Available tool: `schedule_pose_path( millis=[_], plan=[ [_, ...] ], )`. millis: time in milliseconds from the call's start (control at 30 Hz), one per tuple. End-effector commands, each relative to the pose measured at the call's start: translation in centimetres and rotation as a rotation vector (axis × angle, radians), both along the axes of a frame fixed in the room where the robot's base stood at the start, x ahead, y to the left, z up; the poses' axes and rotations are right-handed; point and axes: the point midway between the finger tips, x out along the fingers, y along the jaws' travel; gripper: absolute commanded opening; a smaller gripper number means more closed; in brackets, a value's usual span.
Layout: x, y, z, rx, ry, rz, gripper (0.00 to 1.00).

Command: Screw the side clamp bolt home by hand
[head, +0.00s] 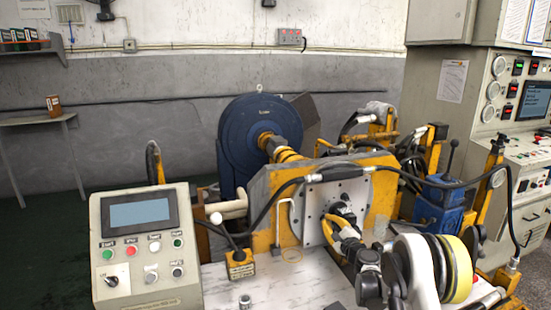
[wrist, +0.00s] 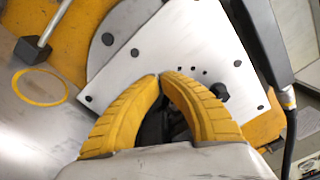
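My gripper (head: 335,222) is in front of the white mounting plate (head: 315,200) on the yellow stand. In the wrist view, the two yellow fingers of my gripper (wrist: 160,76) curve together, and their tips all but meet over the plate (wrist: 165,50). Dark parts show in the gap behind the tips; I cannot tell whether a bolt is among them. A black knob-like bolt head (wrist: 220,91) stands on the plate just right of the right finger and apart from the tips. I cannot tell for sure that it is the side clamp bolt.
A black hose (wrist: 262,40) runs close to the right of the fingers. The control box (head: 140,245) stands at the front left of the bench. The blue motor wheel (head: 245,130) is behind the stand.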

Motion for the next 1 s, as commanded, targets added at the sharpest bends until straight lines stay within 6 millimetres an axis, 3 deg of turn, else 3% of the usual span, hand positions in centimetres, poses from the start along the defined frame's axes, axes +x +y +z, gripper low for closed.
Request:
schedule_pose_path(
  millis=[300, 633, 833, 1000],
  plan=[
    [-3.4, -0.9, 0.0, 0.001, 0.0, 0.002, 0.0],
    [-3.7, -0.9, -0.1, 0.001, 0.0, 0.004, 0.0],
    [-4.8, -0.4, -2.1, 0.001, 0.0, 0.004, 0.0],
    [-3.8, 0.0, -2.2, 0.001, 0.0, 0.006, 0.0]
  ],
)
